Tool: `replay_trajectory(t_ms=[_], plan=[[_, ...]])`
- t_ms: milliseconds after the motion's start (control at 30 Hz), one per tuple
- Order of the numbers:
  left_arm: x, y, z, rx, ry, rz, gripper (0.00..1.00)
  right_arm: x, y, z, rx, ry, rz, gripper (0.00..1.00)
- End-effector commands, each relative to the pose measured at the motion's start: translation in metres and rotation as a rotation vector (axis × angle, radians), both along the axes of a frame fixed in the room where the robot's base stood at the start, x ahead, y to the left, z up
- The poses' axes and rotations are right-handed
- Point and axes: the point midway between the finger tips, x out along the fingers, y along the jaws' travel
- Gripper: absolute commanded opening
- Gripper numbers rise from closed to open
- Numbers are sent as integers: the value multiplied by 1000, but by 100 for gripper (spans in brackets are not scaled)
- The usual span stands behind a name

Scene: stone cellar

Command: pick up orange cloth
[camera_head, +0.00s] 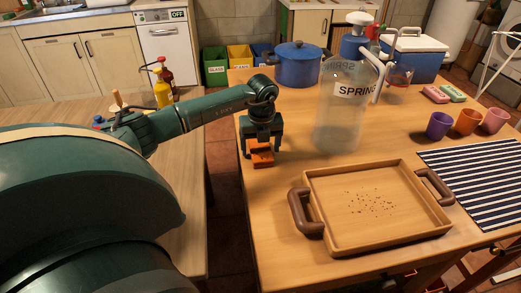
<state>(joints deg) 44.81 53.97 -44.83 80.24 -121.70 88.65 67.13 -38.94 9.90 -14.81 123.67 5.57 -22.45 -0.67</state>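The orange cloth (262,160) is a small folded piece at the left edge of the wooden table. My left gripper (262,147) points down right over it, with one finger on each side of the cloth. The fingers stand apart and partly hide the cloth. I cannot tell whether they press on it or only straddle it. The cloth seems to be at table height. My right gripper is out of view.
A wooden tray (330,247) with crumbs lies front right of the cloth. A large clear spring-water bottle (338,125) and a blue pot (296,70) stand behind it. Cups, sponges, a cooler (414,62) and a striped mat (480,180) are farther right. A gap separates the left counter (185,235).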

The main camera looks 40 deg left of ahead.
Motion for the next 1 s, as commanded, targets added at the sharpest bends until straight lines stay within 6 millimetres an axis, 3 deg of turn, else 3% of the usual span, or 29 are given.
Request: replay_trajectory(t_ms=[500,767,1000], plan=[[0,0,1,0,0,0,33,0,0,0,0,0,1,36],[0,0,3,0,-1,0,32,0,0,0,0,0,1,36],[1,0,39,1,-6,-1,32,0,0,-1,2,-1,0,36]])
